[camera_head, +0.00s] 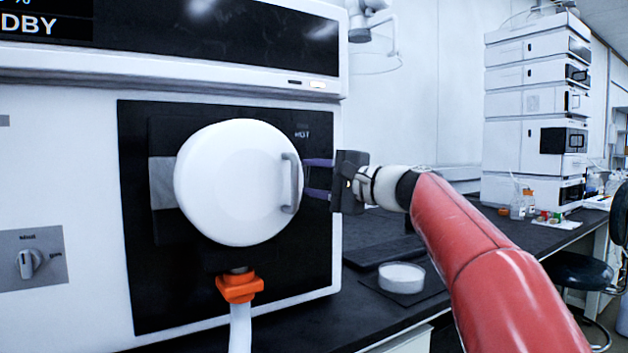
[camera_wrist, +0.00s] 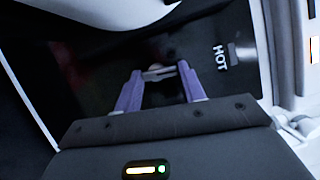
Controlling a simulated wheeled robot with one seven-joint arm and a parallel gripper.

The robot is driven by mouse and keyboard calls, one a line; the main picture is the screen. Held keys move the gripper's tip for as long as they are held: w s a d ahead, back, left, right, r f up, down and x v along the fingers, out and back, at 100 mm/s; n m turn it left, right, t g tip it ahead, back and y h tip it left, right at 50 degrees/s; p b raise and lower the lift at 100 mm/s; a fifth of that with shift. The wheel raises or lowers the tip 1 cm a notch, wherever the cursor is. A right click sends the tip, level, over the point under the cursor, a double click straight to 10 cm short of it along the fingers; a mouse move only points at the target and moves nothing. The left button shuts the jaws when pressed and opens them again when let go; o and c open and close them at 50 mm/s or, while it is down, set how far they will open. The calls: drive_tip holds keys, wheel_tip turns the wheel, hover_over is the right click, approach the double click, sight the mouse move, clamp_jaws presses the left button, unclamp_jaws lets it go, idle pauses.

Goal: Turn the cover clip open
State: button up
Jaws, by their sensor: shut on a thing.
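The round white cover (camera_head: 230,185) sits on the black front panel of a white instrument, with a grey handle (camera_head: 291,183) at its right edge. My gripper (camera_head: 306,178) reaches in from the right, its purple fingers level with the handle. In the wrist view, the fingertips of my gripper (camera_wrist: 159,72) close on a small silvery clip (camera_wrist: 157,73) in front of the dark panel, beside the white cover (camera_wrist: 105,10). The clip's far side is hidden, and I cannot make the clip out in the head view.
A "HOT" label (camera_head: 302,134) is above my fingers. An orange fitting (camera_head: 239,287) with a white tube is below the cover. A round white dish (camera_head: 402,277) stands on the dark bench below my wrist. A stacked instrument (camera_head: 530,110) stands farther back right.

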drive_tip(key=m+t+b, duration=0.1)
drive_tip(key=m, duration=0.2)
drive_tip(key=f+m+t+b, duration=0.1)
drive_tip(key=m+b, duration=0.1)
drive_tip(key=m, duration=0.1)
drive_tip(key=m+t+b, duration=0.1)
drive_tip(key=m, duration=0.3)
drive_tip(key=shift+f+t+y+b, duration=0.2)
drive_tip(key=shift+t+y+b, duration=0.1)
drive_tip(key=shift+y, duration=0.1)
drive_tip(key=m+t+b, duration=0.1)
drive_tip(key=m, duration=0.2)
drive_tip(key=m+t+h+b, duration=0.1)
drive_tip(key=m, duration=0.2)
drive_tip(key=shift+f+t+h, duration=0.15)
drive_tip(key=shift+t+h, duration=0.15)
drive_tip(key=shift+t, duration=0.1)
drive_tip(key=shift+a+m+t+h+b, duration=0.1)
drive_tip(key=shift+m+t+h+b, duration=0.4)
drive_tip(key=shift+m, duration=0.75)
drive_tip(key=shift+m+t+h+b, duration=0.4)
drive_tip(key=shift+m+h, duration=0.1)
drive_tip(key=shift+m, duration=1.05)
drive_tip(key=o, duration=1)
drive_tip(key=shift+s, duration=0.1)
